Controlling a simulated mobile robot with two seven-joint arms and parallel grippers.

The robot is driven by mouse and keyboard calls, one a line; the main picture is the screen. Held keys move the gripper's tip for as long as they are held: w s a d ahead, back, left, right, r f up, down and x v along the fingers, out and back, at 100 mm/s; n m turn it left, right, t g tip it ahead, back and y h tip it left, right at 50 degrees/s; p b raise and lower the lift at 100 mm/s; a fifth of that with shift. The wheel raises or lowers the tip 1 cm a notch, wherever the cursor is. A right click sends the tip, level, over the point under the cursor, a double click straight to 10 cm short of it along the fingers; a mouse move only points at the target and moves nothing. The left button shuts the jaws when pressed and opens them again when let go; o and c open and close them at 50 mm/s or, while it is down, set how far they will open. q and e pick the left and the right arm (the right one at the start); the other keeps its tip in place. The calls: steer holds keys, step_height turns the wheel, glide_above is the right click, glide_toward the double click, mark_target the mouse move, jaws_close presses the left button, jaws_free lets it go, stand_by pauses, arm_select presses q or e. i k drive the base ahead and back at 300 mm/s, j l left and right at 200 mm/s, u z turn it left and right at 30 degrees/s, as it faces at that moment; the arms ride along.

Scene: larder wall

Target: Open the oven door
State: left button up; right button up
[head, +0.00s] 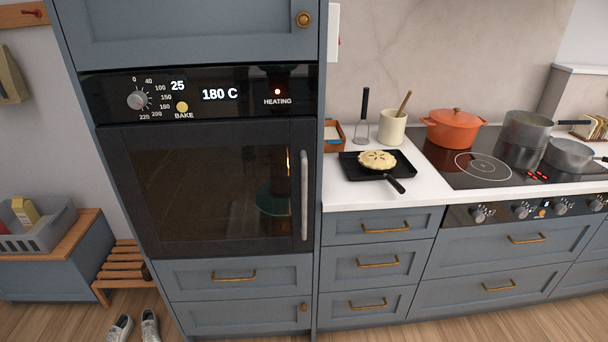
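The oven door (205,190) is shut in a tall blue cabinet at centre left of the head view. It is black with a dark glass window. A vertical grey bar handle (304,195) runs along its right side. Above the door, the black control panel (205,93) has a round dial (138,99), and its display reads 25 and 180 C. A red light (277,92) is lit above the word HEATING. Neither of my grippers shows in this view.
Pots stand on the hob. A bench with a grey crate (45,236) and shoes (150,325) are at left. Floor before the oven is barely visible.

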mark_target(238, 185)
steer(key=i+l, duration=0.15)
steer(key=i, duration=0.35)
steer(key=i+l, duration=0.15)
steer(key=i, duration=0.3)
